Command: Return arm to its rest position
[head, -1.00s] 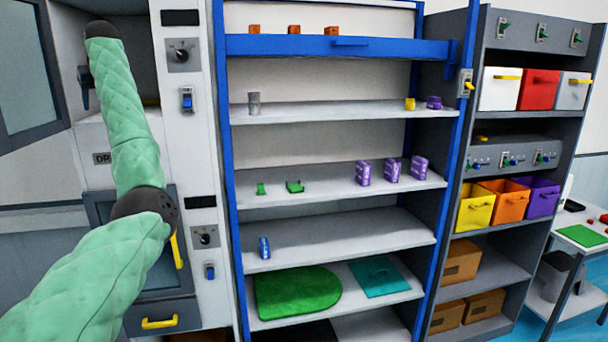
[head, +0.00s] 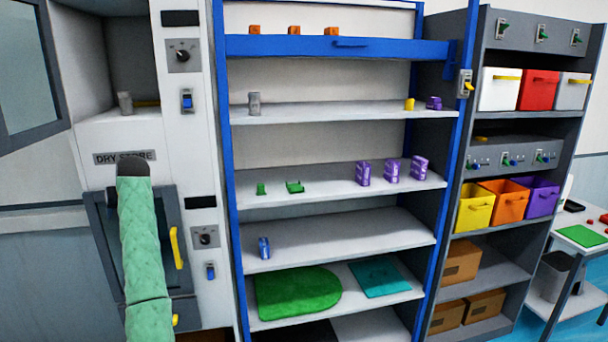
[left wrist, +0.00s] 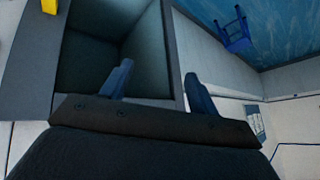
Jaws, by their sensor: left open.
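My left arm (head: 146,265) rises in its green sleeve at the lower left of the head view, in front of the white cabinet (head: 205,130). Its dark joint sits just below the DRY STORE label (head: 125,157). My left gripper is not visible in the head view. In the left wrist view the left gripper (left wrist: 160,85) shows two blue fingers spread apart, with nothing between them. A dark framed panel or recess (left wrist: 85,65) lies beyond the fingers; I cannot tell whether they touch it. My right gripper is in neither view.
A grey cup (head: 125,103) stands in the open upper compartment. A dark framed door with a yellow handle (head: 175,248) is close beside my arm. A blue-framed shelf (head: 330,112) holds small items. Coloured bins (head: 510,200) fill a rack at right. The wrist view shows a blue stool (left wrist: 234,36).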

